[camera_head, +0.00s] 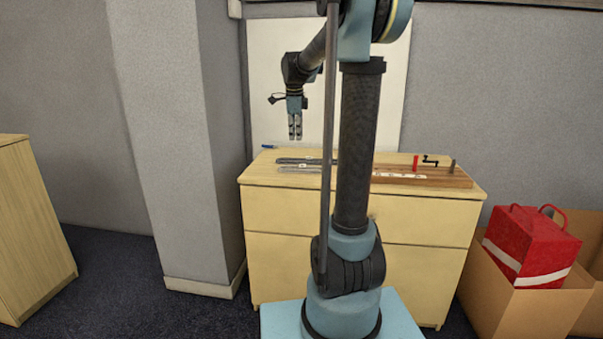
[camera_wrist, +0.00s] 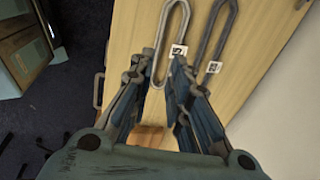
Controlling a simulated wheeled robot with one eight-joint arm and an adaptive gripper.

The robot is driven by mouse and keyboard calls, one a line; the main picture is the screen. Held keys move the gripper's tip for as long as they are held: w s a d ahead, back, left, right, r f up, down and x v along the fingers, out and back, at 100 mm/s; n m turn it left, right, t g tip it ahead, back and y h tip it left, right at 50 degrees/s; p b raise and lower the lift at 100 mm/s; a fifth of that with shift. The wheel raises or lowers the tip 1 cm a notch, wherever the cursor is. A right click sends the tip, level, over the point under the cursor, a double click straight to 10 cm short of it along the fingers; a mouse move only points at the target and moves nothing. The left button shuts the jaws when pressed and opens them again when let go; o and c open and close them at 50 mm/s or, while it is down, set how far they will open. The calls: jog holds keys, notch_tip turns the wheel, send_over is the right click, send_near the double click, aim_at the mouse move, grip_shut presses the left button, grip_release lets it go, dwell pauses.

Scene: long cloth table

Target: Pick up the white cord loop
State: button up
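A pale, whitish-grey cord loop (camera_wrist: 163,30) lies long and narrow on the wooden cabinet top, with a small black-and-white tag (camera_wrist: 178,50) on it. It also shows in the head view (camera_head: 298,170), partly hidden behind my arm. A darker grey loop (camera_wrist: 207,40) with its own tag (camera_wrist: 213,67) lies beside it, to the right in the wrist view. My gripper (camera_wrist: 158,72) is open and empty, and the pale loop's near end appears between its fingers. In the head view my gripper (camera_head: 295,138) points down, above the cabinet top and apart from the loops.
The cabinet top (camera_head: 262,172) also holds a brown wooden board (camera_head: 440,181) with red and black parts at right. A small blue object (camera_head: 268,146) lies at the back left. A pale panel and wall stand behind. A red bag (camera_head: 530,245) sits in a cardboard box.

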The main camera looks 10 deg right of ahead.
send_near(302, 168)
jog(key=s+a+f, duration=0.2)
jog(key=shift+s+a, duration=0.2)
jog(key=shift+s, duration=0.2)
jog(key=shift+w+d+f, duration=0.15)
jog(key=shift+f, duration=0.75)
jog(key=shift+w+d+f, duration=0.2)
jog(key=shift+f, duration=0.7)
jog(key=shift+w+d+f, duration=0.15)
jog(key=shift+f, duration=0.75)
jog(key=shift+c, duration=0.2)
grip_shut()
